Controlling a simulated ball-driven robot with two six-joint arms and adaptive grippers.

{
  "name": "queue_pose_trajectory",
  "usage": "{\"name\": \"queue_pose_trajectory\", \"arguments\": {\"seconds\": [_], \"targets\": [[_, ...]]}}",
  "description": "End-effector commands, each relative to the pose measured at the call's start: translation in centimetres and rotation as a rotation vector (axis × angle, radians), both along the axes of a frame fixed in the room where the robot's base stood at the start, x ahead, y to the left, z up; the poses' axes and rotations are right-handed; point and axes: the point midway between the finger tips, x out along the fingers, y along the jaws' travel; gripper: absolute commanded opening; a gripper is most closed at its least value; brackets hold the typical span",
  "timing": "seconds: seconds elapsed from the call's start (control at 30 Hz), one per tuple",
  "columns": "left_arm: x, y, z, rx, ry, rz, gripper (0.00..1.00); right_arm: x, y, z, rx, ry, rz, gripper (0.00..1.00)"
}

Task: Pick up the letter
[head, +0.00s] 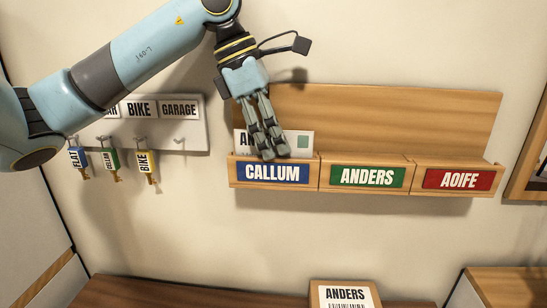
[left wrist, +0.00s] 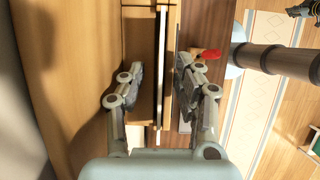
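The letter (head: 304,142) is a white envelope with a green square and dark text starting "AN". It stands upright in the rack slot labelled CALLUM (head: 272,172). My left gripper (head: 275,155) reaches down over it and hides its middle. In the left wrist view the letter (left wrist: 161,60) shows edge-on as a thin white strip. My left gripper (left wrist: 160,68) has its fingers on either side of the strip, with gaps on both sides, so it is open.
The rack also has slots labelled ANDERS (head: 368,177) and AOIFE (head: 458,180). A key board (head: 185,130) with several tagged keys hangs at left. A parcel labelled ANDERS (head: 345,293) lies below on a brown surface (head: 180,293). A picture frame (head: 530,170) is at the right edge.

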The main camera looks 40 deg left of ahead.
Motion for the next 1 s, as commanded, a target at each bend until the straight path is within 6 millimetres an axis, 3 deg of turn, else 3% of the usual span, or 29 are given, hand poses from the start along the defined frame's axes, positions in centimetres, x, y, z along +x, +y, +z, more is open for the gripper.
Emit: {"name": "queue_pose_trajectory", "arguments": {"seconds": [0.07, 0.3, 0.77, 0.9, 1.0], "targets": [[0.0, 0.0, 0.0, 0.0, 0.0, 0.0, 0.31, 0.0, 0.1, 0.0, 0.002, 0.0, -0.001, 0.0], [0.0, 0.0, 0.0, 0.001, -0.001, 0.0, 0.0, 0.0, 0.4, 0.0, 0.004, -0.001, -0.002, 0.0], [0.0, 0.0, 0.3, 0.0, 0.0, 0.0, 0.0, 0.1, 0.3, 0.4, 0.003, -0.001, -0.001, 0.0], [0.0, 0.0, 0.9, 0.0, 0.001, 0.0, 0.0, 0.1, 0.2, 1.6, 0.002, -0.001, -0.001, 0.0], [0.1, 0.0, 2.1, 0.001, -0.006, -0.001, 0.0, 0.1, 0.0, 0.6, 0.0, -0.002, 0.0, 0.0]]}}
